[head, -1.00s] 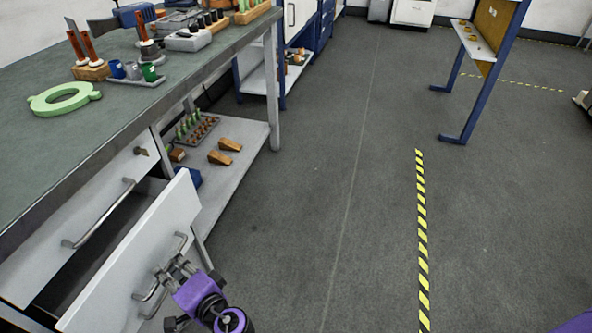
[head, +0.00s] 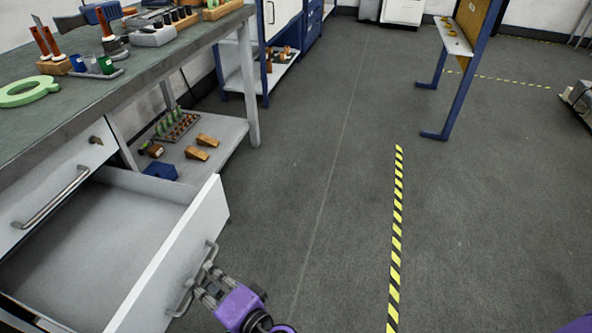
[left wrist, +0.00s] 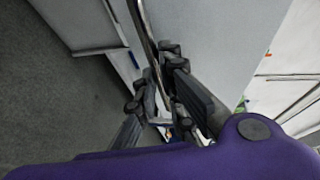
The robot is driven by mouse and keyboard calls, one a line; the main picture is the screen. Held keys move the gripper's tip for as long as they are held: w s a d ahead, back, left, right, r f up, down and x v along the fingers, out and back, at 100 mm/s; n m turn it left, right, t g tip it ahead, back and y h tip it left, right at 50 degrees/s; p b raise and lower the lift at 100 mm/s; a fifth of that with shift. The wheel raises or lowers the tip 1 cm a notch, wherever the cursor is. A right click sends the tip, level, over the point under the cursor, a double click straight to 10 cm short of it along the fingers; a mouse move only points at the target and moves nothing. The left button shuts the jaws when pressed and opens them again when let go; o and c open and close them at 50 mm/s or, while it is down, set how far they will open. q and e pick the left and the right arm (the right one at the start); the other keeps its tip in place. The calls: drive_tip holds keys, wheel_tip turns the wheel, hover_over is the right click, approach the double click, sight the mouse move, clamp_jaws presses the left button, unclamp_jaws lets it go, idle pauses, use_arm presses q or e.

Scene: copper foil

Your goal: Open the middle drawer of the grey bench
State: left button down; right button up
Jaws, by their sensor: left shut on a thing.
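The grey bench (head: 125,88) stands on the left. Its middle drawer (head: 165,258) is pulled far out, and the bare grey inside shows with nothing seen in it. The drawer front carries a bent metal handle (head: 213,252); part of it is hidden by my gripper. My left gripper (head: 207,284) is at the front, its fingers shut on the handle. In the left wrist view the handle bar (left wrist: 145,35) runs down between the fingers (left wrist: 163,105). The drawer above, with its own handle (head: 52,197), is shut. My right gripper is out of view.
A green ring (head: 28,92), tools and small holders stand on the bench top. The lower shelf (head: 222,138) holds wooden blocks and a blue item. The floor to the right is clear, with a yellow-black tape strip (head: 396,240). A blue-framed stand (head: 462,80) is farther back.

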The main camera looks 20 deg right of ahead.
use_arm(q)
drive_tip(key=shift+s+d+f, duration=0.1)
drive_tip(key=shift+s+d, duration=1)
drive_tip(key=shift+d, duration=0.15)
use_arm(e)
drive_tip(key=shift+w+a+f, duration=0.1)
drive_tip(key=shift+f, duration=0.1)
use_arm(q)
drive_tip(key=c, duration=1.9)
unclamp_jaws()
drive_tip(key=shift+c, duration=0.2)
drive_tip(key=shift+o, duration=0.4)
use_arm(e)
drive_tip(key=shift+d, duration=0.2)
use_arm(q)
drive_tip(key=v, duration=1.2)
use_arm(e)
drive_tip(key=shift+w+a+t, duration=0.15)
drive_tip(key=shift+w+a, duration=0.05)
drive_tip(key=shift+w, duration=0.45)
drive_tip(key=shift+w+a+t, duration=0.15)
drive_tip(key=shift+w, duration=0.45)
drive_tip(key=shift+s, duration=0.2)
